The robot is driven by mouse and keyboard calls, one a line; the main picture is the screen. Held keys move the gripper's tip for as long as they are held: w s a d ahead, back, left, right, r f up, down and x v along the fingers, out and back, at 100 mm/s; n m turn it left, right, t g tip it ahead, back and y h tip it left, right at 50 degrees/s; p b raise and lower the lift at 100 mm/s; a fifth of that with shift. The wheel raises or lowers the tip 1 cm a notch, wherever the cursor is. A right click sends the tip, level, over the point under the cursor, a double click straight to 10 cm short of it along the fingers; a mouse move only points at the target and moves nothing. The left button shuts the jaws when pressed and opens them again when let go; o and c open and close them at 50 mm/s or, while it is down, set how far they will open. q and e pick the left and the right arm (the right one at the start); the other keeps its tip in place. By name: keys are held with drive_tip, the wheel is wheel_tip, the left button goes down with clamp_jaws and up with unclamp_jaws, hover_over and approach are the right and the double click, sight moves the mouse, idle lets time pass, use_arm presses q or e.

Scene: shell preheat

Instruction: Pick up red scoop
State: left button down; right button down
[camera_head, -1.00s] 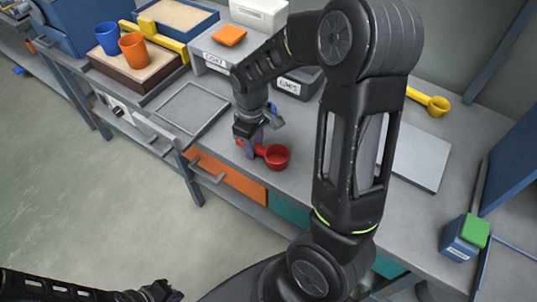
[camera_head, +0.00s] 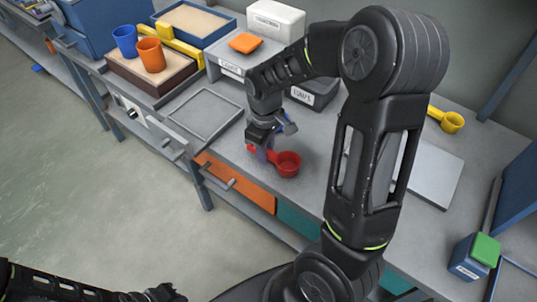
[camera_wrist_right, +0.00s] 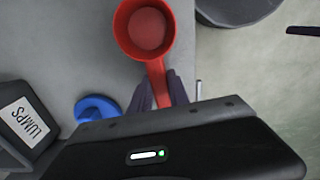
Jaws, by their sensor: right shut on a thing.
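The red scoop (camera_head: 287,163) is near the front edge of the grey bench in the head view. In the right wrist view the scoop (camera_wrist_right: 146,32) has its round bowl at the top and its handle running down between the fingers. My right gripper (camera_head: 264,150) is shut on the handle. I cannot tell whether the scoop still touches the bench. My left gripper (camera_head: 160,292) is at the bottom left of the head view, away from the bench; its jaws are too small and dark to read.
A box labelled LUMPS (camera_head: 316,92) stands behind the right gripper. A grey square frame (camera_head: 203,115) lies to its left. Blue (camera_head: 125,40) and orange (camera_head: 150,55) cups stand on a sand-topped box. A yellow scoop (camera_head: 452,122) and a blue box with green top (camera_head: 474,255) are at right.

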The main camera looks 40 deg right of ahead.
wheel_tip(320, 180, up, 9)
idle(0.3)
drive_tip(key=shift+f, duration=0.1)
idle(0.7)
